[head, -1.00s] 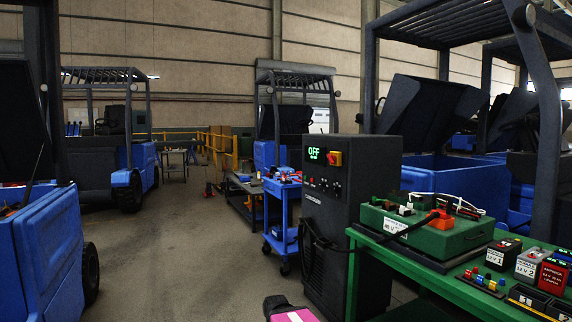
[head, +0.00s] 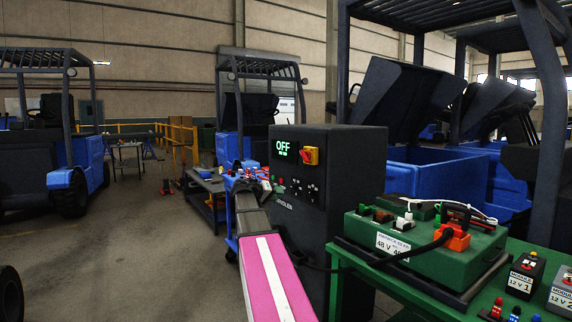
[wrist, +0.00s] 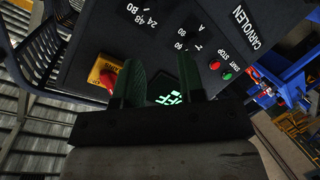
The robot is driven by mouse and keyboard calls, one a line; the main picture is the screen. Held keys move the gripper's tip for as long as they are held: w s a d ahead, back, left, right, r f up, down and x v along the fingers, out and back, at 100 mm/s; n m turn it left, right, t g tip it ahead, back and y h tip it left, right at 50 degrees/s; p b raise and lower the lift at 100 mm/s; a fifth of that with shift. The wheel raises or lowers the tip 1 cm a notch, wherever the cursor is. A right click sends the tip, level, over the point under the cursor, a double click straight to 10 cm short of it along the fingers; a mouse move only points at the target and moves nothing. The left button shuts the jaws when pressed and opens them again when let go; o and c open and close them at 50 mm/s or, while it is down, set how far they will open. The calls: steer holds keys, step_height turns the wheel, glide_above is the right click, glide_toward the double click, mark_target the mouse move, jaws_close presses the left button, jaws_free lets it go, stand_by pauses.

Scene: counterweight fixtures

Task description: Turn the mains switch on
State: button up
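The mains switch (head: 309,155) is a red knob on a yellow plate, high on the front of a dark charger cabinet (head: 358,165). The display (head: 283,148) to its left reads OFF in green. In the wrist view, turned round, the switch (wrist: 104,75) sits left of my gripper (wrist: 160,82), just outside the left finger, which partly covers its edge. My gripper is open, with a clear gap and nothing between the fingers; the lit display shows behind the gap. My pink arm reaches toward the cabinet in the head view. Contact with the panel cannot be judged.
Red and green buttons (wrist: 221,70) and dials sit on the same panel. A green bench (head: 430,285) with a green battery box (head: 420,240) and cable stands right of the cabinet. A blue cart stands behind my arm. Open floor (head: 130,255) lies to the left.

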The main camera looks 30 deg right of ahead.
mark_target(304, 160)
steer(key=d+r+m+g+h, duration=0.1)
steer(key=d+r+h, duration=0.15)
steer(key=r, duration=0.45)
steer(key=d+r+m+h, duration=0.1)
steer(key=d+r, duration=0.2)
steer(key=r, duration=0.3)
steer(key=shift+w+d+r, duration=0.1)
steer(key=shift+w+d, duration=0.05)
steer(key=shift+d, duration=1.45)
steer(key=shift+w+d, duration=0.2)
steer(key=shift+d, duration=1.45)
steer(key=shift+w+d+r, duration=0.1)
steer(key=shift+w+d, duration=0.05)
steer(key=shift+d, duration=1.45)
steer(key=shift+d, duration=0.1)
jaws_close()
